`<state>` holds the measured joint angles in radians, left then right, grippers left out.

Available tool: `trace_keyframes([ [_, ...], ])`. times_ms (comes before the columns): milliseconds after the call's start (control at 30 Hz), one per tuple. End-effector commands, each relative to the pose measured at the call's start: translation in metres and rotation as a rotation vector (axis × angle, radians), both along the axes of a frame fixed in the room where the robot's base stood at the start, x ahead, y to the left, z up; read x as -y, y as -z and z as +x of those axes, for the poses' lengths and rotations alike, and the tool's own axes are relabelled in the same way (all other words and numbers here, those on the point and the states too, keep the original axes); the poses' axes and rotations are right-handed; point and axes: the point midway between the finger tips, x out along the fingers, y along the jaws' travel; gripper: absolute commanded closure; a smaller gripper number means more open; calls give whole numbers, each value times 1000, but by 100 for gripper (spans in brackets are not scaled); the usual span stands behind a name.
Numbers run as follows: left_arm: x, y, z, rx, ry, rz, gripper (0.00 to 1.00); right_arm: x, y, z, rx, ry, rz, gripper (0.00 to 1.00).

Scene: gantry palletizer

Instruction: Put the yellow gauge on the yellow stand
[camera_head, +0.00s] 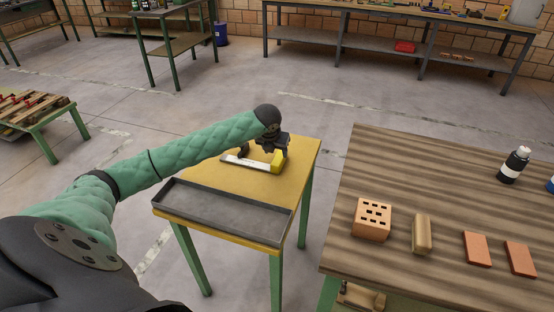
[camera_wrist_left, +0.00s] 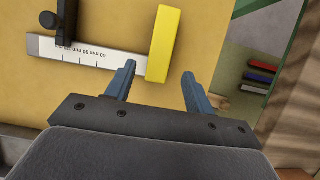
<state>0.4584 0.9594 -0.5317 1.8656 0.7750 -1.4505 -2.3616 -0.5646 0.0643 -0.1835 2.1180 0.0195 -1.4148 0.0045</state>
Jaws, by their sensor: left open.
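The yellow gauge has a yellow block (camera_head: 279,160) at one end of a pale ruler with dark markings, and a dark part at the other end. It lies flat on the yellow top of a green-legged stand (camera_head: 303,152). My left gripper (camera_head: 270,150) is over the gauge's yellow end. In the left wrist view the gripper (camera_wrist_left: 159,72) is open and empty. The yellow block (camera_wrist_left: 164,45) shows just beyond the fingertips, and the stand's top (camera_wrist_left: 210,30) lies around it. I cannot tell the exact height of the fingers over the top. My right gripper is not in view.
A grey shallow tray (camera_head: 222,212) sits empty at the stand's near edge. A wooden table (camera_head: 440,200) to the right holds a perforated brick (camera_head: 372,219), a tan block (camera_head: 422,234), two reddish tiles and a bottle (camera_head: 514,164). Open floor lies behind.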

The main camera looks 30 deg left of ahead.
Motion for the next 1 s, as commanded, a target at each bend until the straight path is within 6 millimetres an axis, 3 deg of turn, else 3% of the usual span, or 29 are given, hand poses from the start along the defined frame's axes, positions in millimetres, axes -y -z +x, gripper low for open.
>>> trace_keyframes([
  [133, 2, -21, -9, 2, 1, 1, 47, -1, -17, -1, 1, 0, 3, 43],
  [333, 4, -37, -15, 1, 0, 0, 47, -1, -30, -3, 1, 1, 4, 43],
  [1000, 4, -41, -16, 0, 0, 0, 47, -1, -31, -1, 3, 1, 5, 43],
])
